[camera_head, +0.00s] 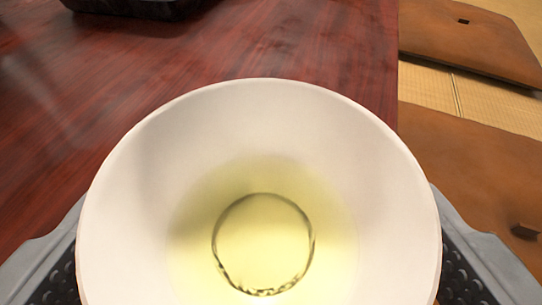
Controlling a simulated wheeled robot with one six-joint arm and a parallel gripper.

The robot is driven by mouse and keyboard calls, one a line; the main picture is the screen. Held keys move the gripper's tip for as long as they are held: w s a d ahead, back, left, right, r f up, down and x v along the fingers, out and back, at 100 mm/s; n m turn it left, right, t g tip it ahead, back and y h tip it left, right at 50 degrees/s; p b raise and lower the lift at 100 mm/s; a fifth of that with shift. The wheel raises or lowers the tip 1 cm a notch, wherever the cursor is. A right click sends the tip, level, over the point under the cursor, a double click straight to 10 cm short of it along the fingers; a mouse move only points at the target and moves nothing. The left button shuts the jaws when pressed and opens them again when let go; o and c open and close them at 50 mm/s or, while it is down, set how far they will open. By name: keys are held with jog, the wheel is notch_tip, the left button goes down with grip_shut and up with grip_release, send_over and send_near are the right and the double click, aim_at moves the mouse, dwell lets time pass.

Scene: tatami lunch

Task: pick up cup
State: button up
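A white cup (150,170) with pale yellow-green liquid inside fills the lower middle of the head camera view, seen from above into its mouth. My gripper (258,270) has one grey finger with a dark textured pad at each side of the cup. Both fingers are partly hidden behind the cup's rim. The cup sits between them, and the pads show right beside its outer wall. Whether the pads press on the cup cannot be seen. The cup's base is hidden, so I cannot tell whether it rests on the table.
The dark red wooden table (290,40) lies behind and to the left, mostly clear. A black tray-like object (135,8) is cut off at the top left. Beyond the table's right edge are brown flat seats (470,40) on tatami (450,90).

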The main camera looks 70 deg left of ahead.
jog(key=shift+x, duration=1)
jog(key=c, duration=1.1)
jog(key=shift+r, duration=0.1)
